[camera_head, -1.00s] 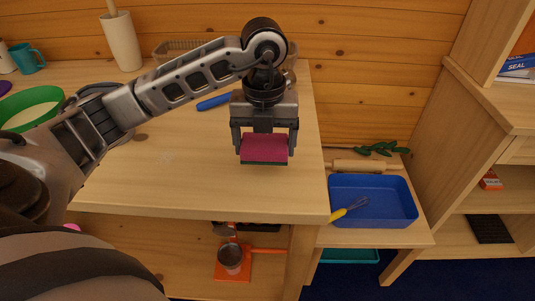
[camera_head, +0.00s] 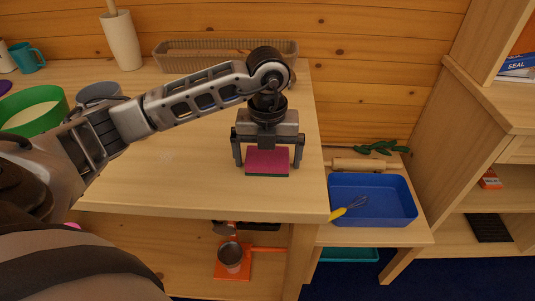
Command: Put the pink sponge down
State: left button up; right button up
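The pink sponge (camera_head: 267,160), with a dark underside, is at the front right of the wooden tabletop (camera_head: 180,185) and appears to rest flat on it. My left gripper (camera_head: 268,162) points down over the sponge, one finger on each side. The fingers look spread slightly wider than the sponge, with a thin gap at the right side. My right gripper is not in view.
A wicker basket (camera_head: 190,55), paper roll (camera_head: 121,40), teal mug (camera_head: 28,58) and green bowl (camera_head: 40,112) are on the table. A blue tray (camera_head: 385,205) with a whisk sits lower right. The tabletop in front of the sponge is clear.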

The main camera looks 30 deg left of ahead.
aim_at(267, 155)
pick_arm(q)
jog(key=shift+r, duration=0.15)
notch_tip(267, 155, up, 12)
jog(key=p, duration=0.1)
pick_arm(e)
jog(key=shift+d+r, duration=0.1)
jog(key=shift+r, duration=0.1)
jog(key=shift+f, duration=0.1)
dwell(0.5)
